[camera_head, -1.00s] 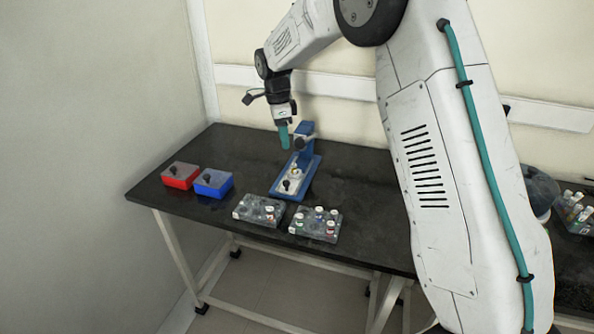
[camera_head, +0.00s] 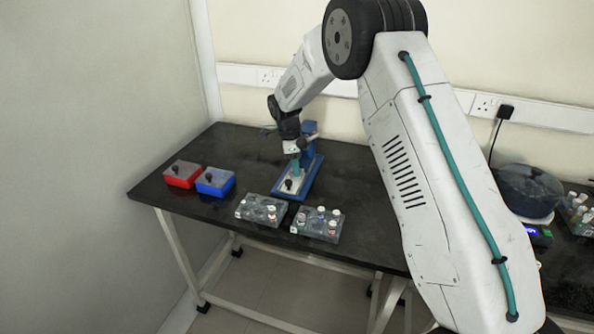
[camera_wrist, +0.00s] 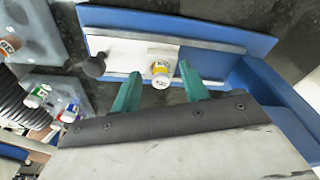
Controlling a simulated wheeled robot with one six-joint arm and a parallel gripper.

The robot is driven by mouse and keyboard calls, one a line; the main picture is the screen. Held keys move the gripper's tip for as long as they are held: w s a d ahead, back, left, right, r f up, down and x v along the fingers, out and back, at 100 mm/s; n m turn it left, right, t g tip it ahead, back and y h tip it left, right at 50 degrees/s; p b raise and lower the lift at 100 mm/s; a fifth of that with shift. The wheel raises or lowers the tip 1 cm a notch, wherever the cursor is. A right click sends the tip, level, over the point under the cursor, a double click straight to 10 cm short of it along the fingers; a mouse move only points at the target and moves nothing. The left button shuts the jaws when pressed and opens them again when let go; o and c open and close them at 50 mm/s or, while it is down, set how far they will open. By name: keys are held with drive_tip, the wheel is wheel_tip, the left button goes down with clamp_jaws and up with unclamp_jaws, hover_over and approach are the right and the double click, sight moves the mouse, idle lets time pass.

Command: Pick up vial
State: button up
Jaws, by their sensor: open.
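A small vial (camera_wrist: 161,73) with a white cap and a yellow band stands at the white plate of a blue stand (camera_wrist: 215,30) in the wrist view. My gripper (camera_wrist: 158,80) has two green fingers, one on each side of the vial, with gaps between them and it. The gripper is open and empty. In the head view my gripper (camera_head: 295,172) is low over the blue stand (camera_head: 312,178), and it hides the vial there.
Two clear racks with capped vials, a left one (camera_head: 262,210) and a right one (camera_head: 316,224), stand in front of the stand. A red box (camera_head: 182,175) and a blue box (camera_head: 215,182) sit to the left. A black knob (camera_wrist: 93,66) rises beside the vial.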

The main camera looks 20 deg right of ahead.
clamp_jaws()
drive_tip(key=shift+r, duration=0.15)
